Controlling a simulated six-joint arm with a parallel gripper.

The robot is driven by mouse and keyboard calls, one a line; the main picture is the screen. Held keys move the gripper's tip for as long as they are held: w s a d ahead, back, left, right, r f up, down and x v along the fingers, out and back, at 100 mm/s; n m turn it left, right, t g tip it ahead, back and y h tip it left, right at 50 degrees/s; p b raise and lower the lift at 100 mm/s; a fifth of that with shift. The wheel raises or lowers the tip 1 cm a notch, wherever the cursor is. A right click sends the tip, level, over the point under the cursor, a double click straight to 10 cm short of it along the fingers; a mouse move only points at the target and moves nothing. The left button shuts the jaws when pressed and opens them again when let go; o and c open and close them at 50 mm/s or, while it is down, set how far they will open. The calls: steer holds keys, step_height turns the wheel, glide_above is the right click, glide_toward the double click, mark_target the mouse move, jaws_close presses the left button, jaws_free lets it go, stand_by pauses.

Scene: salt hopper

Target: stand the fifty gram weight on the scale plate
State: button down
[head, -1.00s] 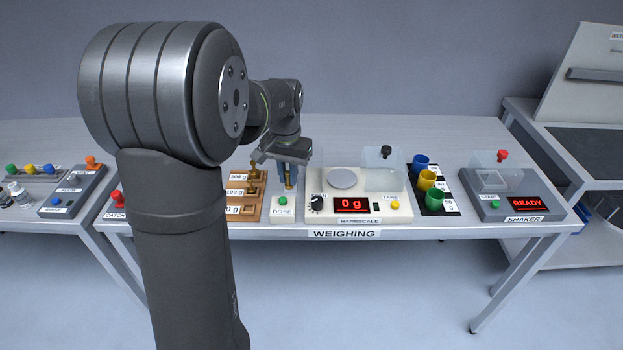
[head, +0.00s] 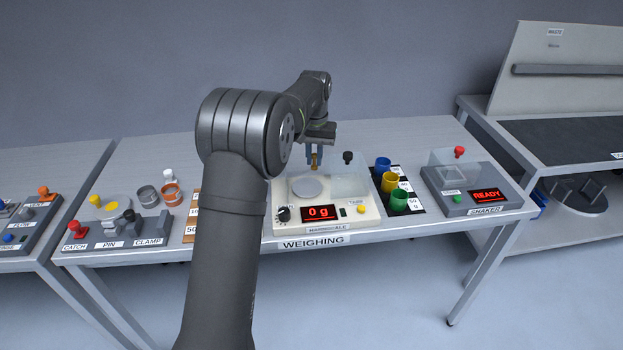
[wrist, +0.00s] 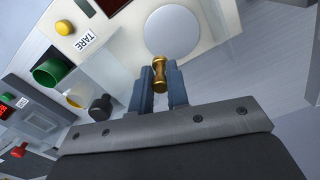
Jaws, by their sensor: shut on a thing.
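My gripper (head: 315,158) is shut on a small brass weight (head: 314,164), the fifty gram weight by the task, and holds it in the air above the back of the scale. In the wrist view the brass weight (wrist: 159,72) sits between the blue fingertips (wrist: 157,84). The round pale scale plate (head: 307,187) is bare, and it also shows in the wrist view (wrist: 172,31), just beyond the weight. The scale display (head: 321,212) reads 0 g.
A clear cover with a black knob (head: 348,157) stands right of the plate. Further right are blue, yellow and green cups (head: 399,200) and the shaker (head: 475,190). Left of my arm stand a grey and an orange cup (head: 170,194).

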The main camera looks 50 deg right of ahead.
mark_target(314, 169)
steer(key=shift+f, duration=3.2)
steer(key=shift+f, duration=0.1)
steer(key=c, duration=1.4)
jaws_free()
step_height(314, 169, up, 12)
steer(key=shift+r, duration=0.1)
steer(key=shift+f, duration=4.15)
